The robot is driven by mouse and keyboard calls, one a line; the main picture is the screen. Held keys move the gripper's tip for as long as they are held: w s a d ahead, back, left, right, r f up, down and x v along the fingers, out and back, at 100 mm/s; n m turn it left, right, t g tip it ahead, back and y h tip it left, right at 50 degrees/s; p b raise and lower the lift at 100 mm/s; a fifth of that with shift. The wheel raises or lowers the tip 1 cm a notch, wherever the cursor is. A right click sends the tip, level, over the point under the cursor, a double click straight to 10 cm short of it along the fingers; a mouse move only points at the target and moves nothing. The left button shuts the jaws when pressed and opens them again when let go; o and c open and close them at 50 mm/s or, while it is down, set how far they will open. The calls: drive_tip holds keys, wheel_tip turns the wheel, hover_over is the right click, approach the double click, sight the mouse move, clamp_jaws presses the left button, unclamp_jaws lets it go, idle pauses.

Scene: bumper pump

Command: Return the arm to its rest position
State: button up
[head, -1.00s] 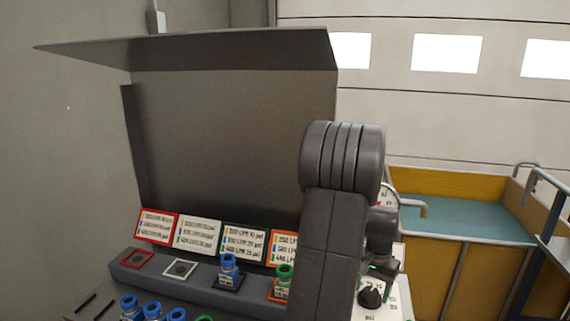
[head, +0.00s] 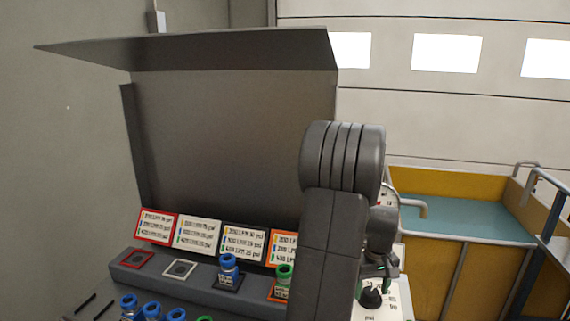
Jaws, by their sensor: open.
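My arm, a thick dark grey link with a ribbed rounded elbow, rises through the middle of the head view and hides part of the console behind it. My gripper (head: 383,268) shows only in small part, to the right of the arm link, just above a black knob (head: 371,298) on a white panel (head: 398,292). It is open, and I see nothing held in it. Whether it touches the panel or knob cannot be told.
Left of the arm stands a console with a dark hood (head: 230,130), label cards (head: 200,235), and a ledge (head: 205,278) with blue (head: 228,265) and green-topped (head: 284,276) fittings. Several blue-topped fittings stand in front. A yellow tank (head: 425,265) with blue-green water is at right.

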drive_tip(key=n, duration=0.4)
drive_tip(key=shift+n, duration=1.7)
